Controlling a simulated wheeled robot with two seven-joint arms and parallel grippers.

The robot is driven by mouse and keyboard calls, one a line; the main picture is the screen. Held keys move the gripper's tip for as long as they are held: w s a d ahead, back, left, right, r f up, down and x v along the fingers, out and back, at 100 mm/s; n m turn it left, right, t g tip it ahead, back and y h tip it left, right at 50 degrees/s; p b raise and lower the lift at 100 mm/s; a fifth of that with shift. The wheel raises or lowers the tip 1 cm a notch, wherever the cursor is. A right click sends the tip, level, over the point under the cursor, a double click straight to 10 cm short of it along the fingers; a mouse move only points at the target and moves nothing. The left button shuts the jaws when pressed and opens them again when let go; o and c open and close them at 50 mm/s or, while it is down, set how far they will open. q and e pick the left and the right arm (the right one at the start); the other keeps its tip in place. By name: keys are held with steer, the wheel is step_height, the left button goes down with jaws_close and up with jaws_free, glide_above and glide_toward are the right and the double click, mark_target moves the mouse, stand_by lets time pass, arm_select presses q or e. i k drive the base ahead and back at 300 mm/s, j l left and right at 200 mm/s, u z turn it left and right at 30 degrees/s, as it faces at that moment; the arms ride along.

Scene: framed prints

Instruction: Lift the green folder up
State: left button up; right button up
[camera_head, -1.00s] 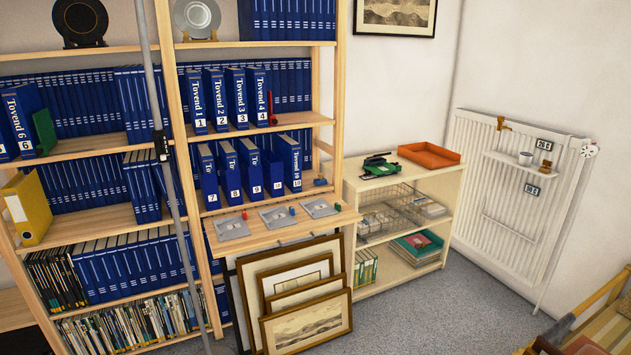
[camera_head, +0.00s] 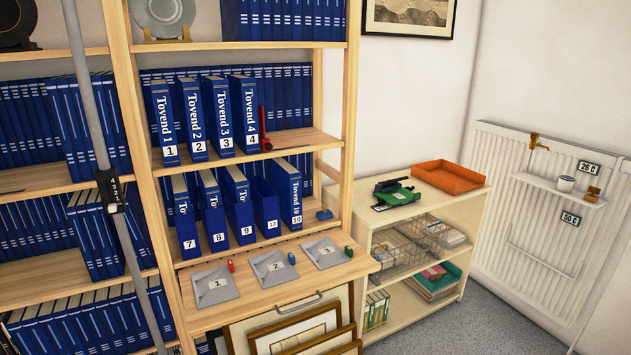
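No separate green folder stands out clearly. On the low cabinet's lower shelf, a green tray or folder (camera_head: 447,283) lies flat with papers and a red item on it; I cannot tell which it is. Several green-spined books or folders (camera_head: 376,310) stand upright on the cabinet's bottom level at its left. A green device like a hole punch (camera_head: 396,196) sits on the cabinet top. Neither of my grippers shows in this view.
A tall wooden shelf (camera_head: 347,85) holds numbered blue binders (camera_head: 201,123). Its ledge (camera_head: 350,268) carries three grey numbered plates. An orange tray (camera_head: 448,177) lies on the low cabinet (camera_head: 470,205). Framed prints (camera_head: 290,335) lean below. A radiator (camera_head: 545,225) stands at the right.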

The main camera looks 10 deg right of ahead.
mark_target(398, 195)
steer(key=i+l+z, duration=0.1)
steer(key=i+z, duration=0.35)
steer(key=i+j+z, duration=0.1)
steer(key=i+z, duration=0.35)
steer(key=i+l+u, duration=0.3)
steer(key=i, duration=0.25)
steer(key=i+l+u, duration=0.25)
steer(key=i, duration=0.3)
steer(key=i+l+u, duration=0.5)
steer(key=l, duration=0.2)
steer(key=i+l+u, duration=0.25)
steer(key=k+l, duration=0.1)
